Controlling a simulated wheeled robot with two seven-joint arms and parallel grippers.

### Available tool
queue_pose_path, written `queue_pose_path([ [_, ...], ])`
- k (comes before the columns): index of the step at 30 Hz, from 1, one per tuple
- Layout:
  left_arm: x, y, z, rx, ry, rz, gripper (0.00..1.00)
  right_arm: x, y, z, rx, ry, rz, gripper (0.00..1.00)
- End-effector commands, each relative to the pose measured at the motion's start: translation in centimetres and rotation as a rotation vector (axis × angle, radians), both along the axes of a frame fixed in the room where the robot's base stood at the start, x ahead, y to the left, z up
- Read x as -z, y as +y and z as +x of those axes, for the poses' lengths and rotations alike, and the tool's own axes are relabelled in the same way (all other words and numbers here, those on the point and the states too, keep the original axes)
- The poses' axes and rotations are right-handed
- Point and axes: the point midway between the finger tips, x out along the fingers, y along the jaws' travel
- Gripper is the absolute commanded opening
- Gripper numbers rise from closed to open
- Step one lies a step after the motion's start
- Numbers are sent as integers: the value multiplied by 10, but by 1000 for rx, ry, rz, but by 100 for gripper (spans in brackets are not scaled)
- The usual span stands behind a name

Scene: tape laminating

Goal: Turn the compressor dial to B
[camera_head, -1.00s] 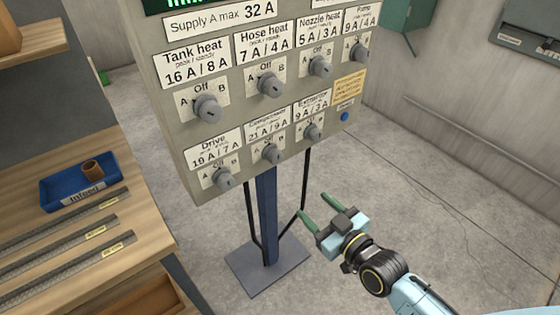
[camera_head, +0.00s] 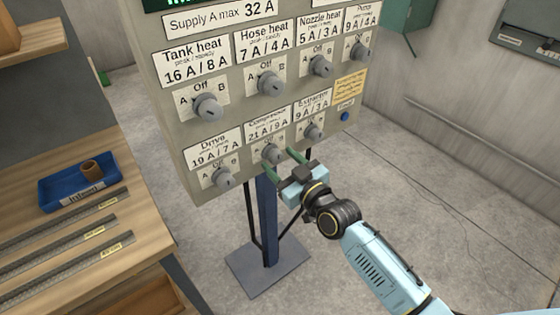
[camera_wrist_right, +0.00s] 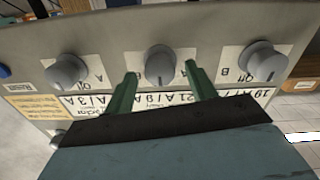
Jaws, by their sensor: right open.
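The compressor dial (camera_head: 272,153) is a grey knob in the middle of the lower row on the panel, under the label reading 21 A / 9 A. My right gripper (camera_head: 279,163) is open, its green fingers pointing at the panel just below and in front of this dial. In the right wrist view the same dial (camera_wrist_right: 159,66) sits upside down between and beyond the two green fingertips (camera_wrist_right: 161,72), with a gap on each side. The fingers are not closed on it. The exact dial pointer direction is hard to read. My left gripper is not in view.
The drive dial (camera_head: 222,177) and extractor dial (camera_head: 312,131) flank it closely. The upper row holds several dials, and a blue button (camera_head: 344,116) is at right. A wooden bench (camera_head: 130,215) with a blue tray (camera_head: 48,201) stands at left. The floor at right is clear.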

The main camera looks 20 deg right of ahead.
Motion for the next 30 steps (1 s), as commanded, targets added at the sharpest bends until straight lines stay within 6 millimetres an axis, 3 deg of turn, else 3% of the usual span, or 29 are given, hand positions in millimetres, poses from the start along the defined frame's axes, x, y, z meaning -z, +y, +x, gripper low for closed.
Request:
queue_pose_path([
  [12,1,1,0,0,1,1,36,0,3,8,0,0,0,56],
  [22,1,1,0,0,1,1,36,0,3,8,0,1,0,13],
  [30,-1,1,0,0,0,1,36,0,3,8,0,10,22,11],
])
